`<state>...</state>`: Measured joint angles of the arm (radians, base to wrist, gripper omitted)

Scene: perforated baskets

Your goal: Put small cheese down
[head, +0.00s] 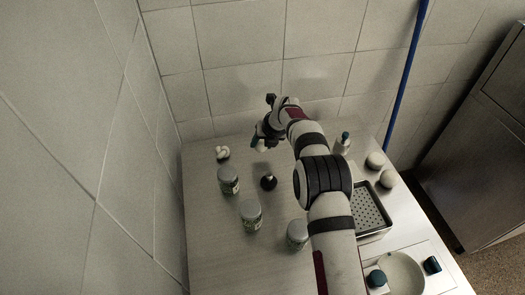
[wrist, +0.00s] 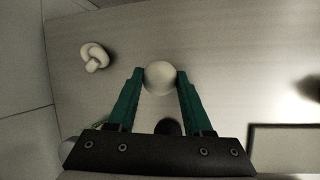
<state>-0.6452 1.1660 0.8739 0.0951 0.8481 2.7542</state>
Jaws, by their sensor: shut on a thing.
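The small cheese (wrist: 160,77) is a round, pale white piece, held between the two green fingertips in the wrist view. My gripper (wrist: 159,76) is shut on it. In the head view my gripper (head: 261,146) is over the back part of the table, and the cheese is small and partly hidden there. Table surface shows around the cheese in the wrist view. I cannot tell whether the cheese touches it. A perforated basket (head: 386,229) stands to the right of my arm, partly hidden by it.
A white knotted thing (head: 222,153) lies at the back left. Jars (head: 228,180) and a dark object (head: 268,184) stand in front of the gripper. Two round pale things (head: 375,160), a bottle (head: 342,145) and a plate (head: 408,270) are at the right. Tiled walls bound the left and back.

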